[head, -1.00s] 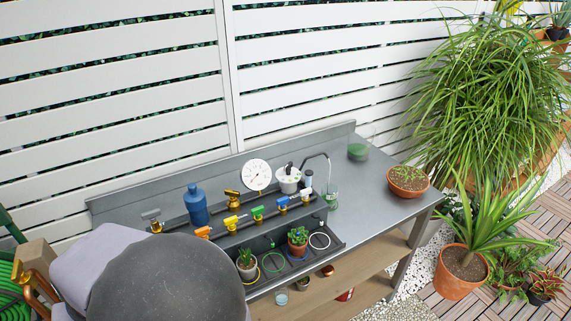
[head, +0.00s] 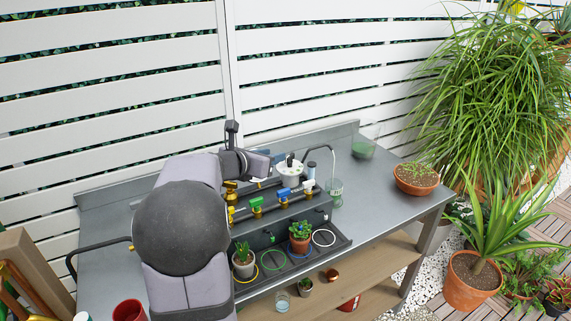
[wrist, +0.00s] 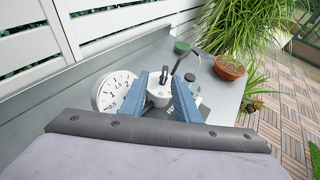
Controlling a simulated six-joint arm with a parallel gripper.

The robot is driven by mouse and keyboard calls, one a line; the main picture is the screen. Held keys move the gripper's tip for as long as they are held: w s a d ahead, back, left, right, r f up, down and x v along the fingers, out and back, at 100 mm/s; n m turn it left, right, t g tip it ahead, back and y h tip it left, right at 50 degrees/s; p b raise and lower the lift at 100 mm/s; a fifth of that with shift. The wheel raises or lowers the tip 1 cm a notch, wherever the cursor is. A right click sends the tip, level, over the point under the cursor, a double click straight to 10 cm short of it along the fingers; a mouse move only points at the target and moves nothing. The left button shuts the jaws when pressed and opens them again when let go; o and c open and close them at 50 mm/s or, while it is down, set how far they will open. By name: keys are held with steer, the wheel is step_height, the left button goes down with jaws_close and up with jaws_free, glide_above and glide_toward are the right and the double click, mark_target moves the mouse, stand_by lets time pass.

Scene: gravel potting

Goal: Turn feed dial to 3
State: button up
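The white round unit (head: 292,174) with a dark upright knob on top stands at the back of the grey bench; I take it to be the feed dial. In the wrist view the white unit (wrist: 158,98) shows between and beyond my gripper's blue fingers, with its dark knob (wrist: 163,76). Its scale marks are too small to read.
A white numbered gauge (wrist: 115,92) stands left of the fingers. Coloured valves (head: 256,203) line a pipe in front of the unit. A bent tube and glass jar (head: 335,188) stand to its right. Potted plants (head: 300,232) sit in the front tray.

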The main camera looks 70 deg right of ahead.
mark_target(289, 156)
steer(key=shift+m+g, duration=0.3)
steer(key=shift+m, duration=0.1)
steer(key=shift+s+a+f+p+x, duration=0.15)
steer(key=shift+p+x, duration=0.15)
steer(key=shift+x, duration=1)
steer(key=shift+s+f+p+x, duration=0.15)
steer(key=shift+p+x, duration=0.2)
steer(key=shift+x, duration=1)
steer(key=shift+s+a+f+p+x, duration=0.15)
steer(key=shift+p+x, duration=0.15)
steer(key=shift+x, duration=1)
steer(key=shift+r, duration=0.1)
jaws_close()
